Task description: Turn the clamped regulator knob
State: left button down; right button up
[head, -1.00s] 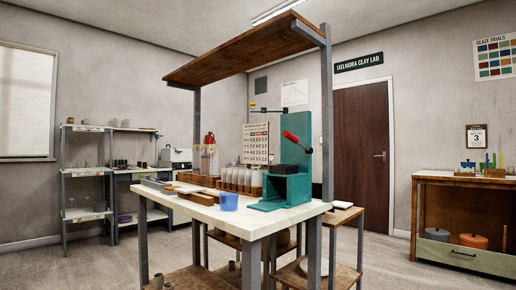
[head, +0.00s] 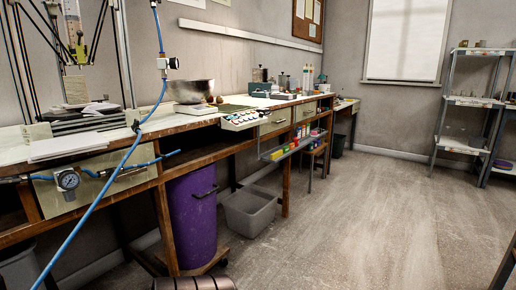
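A regulator with a round dial gauge (head: 68,180) is fixed at the front of the long bench at the left, just below its top edge. Blue air tubing (head: 110,178) runs by it and down to the lower left. Its knob is too small to make out clearly. A second small fitting with a black dial (head: 172,63) hangs on the blue tubing above the bench.
A purple bin (head: 192,215) and a grey tub (head: 252,212) stand below. Open floor (head: 370,230) lies to the right, before a metal shelf (head: 465,100).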

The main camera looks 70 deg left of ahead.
aim_at(69, 196)
jog(key=u, duration=4.8)
jog(key=k, duration=1.15)
jog(key=z, duration=2.05)
jog(key=i, duration=0.5)
jog(key=u, duration=0.15)
